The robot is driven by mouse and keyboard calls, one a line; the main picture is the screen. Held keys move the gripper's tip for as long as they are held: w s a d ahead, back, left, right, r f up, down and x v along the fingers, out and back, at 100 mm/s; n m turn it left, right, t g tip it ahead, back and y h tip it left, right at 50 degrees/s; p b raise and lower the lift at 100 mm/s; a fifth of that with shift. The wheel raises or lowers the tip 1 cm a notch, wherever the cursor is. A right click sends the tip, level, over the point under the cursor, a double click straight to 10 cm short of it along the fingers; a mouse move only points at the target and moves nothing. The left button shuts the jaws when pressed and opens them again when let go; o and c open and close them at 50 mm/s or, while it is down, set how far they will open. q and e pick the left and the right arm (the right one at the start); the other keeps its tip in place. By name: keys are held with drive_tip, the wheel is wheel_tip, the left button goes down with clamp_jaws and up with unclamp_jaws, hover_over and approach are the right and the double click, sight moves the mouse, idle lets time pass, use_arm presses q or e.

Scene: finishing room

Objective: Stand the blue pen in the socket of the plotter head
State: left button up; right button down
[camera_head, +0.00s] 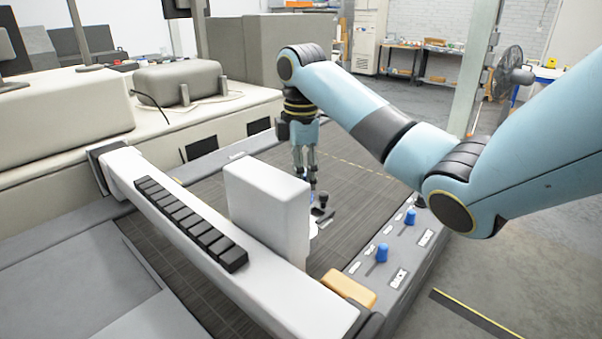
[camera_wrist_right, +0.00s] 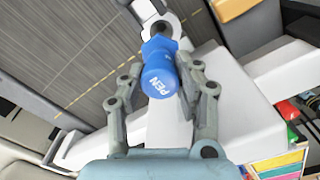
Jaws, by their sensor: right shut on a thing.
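The blue pen (camera_wrist_right: 160,76) is held end-on between the fingers of my right gripper (camera_wrist_right: 161,82); the word PEN shows on its near end. In the head view my right gripper (camera_head: 311,178) points down beside the white plotter head (camera_head: 266,208), and a bit of the blue pen (camera_head: 312,197) shows under it. The socket (camera_wrist_right: 162,27) is a pale ring with a dark opening, just past the pen's far end in the wrist view. I cannot tell whether the pen's tip is above the opening or in it. My left gripper is out of view.
A black knob (camera_head: 323,197) stands close beside the pen. The plotter's white beam (camera_head: 220,255) carries a row of black blocks. The panel at the right has blue knobs (camera_head: 382,252) and an orange-tan block (camera_head: 348,288). The dark bed (camera_head: 375,190) to the right is clear.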

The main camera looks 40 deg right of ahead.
drive_tip(key=shift+f+b, duration=0.45)
drive_tip(key=shift+f, duration=0.85)
drive_tip(key=shift+f, duration=0.9)
drive_tip(key=shift+f+b, duration=0.35)
drive_tip(key=shift+f, duration=1.3)
